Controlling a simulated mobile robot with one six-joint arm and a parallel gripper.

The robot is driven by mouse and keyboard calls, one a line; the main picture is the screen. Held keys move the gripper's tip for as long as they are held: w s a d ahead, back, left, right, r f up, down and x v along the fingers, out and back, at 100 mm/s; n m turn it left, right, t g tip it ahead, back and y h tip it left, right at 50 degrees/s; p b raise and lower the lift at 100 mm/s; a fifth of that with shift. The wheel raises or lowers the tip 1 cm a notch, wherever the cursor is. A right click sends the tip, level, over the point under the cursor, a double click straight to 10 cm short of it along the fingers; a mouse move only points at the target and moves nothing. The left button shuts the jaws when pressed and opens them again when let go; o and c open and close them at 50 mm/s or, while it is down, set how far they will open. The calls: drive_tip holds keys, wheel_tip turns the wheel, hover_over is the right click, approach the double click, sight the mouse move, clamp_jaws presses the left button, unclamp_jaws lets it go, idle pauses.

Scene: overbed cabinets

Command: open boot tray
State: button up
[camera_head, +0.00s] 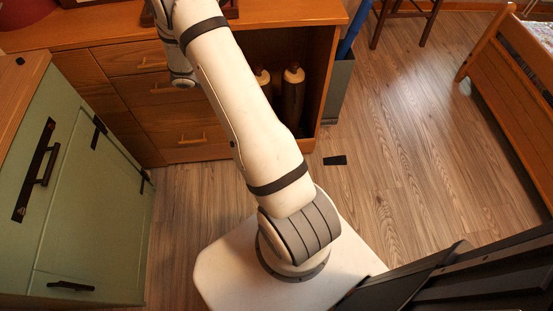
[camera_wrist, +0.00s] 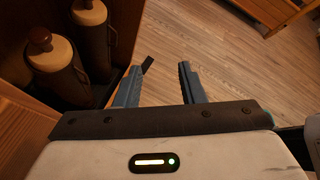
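I cannot make out for certain which part is the boot tray. The open compartment (camera_head: 318,85) of the wooden cabinet holds two tall brown cylinders with pale tops; they also show in the wrist view (camera_wrist: 58,68). A small flat dark piece (camera_head: 335,160) shows just in front of the compartment, low by the floor. In the wrist view a dark strip (camera_wrist: 147,64) lies just beyond my left finger, by an orange-brown edge. My gripper (camera_wrist: 160,70) is open with nothing held between its fingers. In the head view it is out of sight.
The wooden cabinet has drawers with bar handles (camera_head: 190,137) to the left of the compartment. A green cabinet (camera_head: 75,190) with dark handles stands at left. A grey bin (camera_head: 338,90) stands right of the compartment. A wooden bed frame (camera_head: 510,90) is at right; floor (camera_head: 400,150) between is clear.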

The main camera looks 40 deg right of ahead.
drive_tip(key=s+d+f+n+t+h+b, duration=0.1)
drive_tip(key=d+f+n+t+h+b, duration=0.35)
drive_tip(key=f, duration=1.25)
drive_tip(key=a+f+n+t+y+b, duration=0.1)
drive_tip(key=f+n+b, duration=0.4)
drive_tip(key=f+n, duration=0.9)
drive_tip(key=s+d+f+n+t+h+b, duration=0.1)
drive_tip(key=d+f+n+t+h+b, duration=0.2)
drive_tip(key=f, duration=1.8)
drive_tip(key=shift+m+g+y, duration=0.25)
drive_tip(key=shift+g+y, duration=0.2)
drive_tip(key=shift+y, duration=0.3)
drive_tip(key=b+x, duration=0.2)
drive_tip(key=x, duration=0.3)
drive_tip(key=shift+w+d+b, duration=0.15)
drive_tip(key=shift+b, duration=0.25)
drive_tip(key=shift+c, duration=0.4)
clamp_jaws()
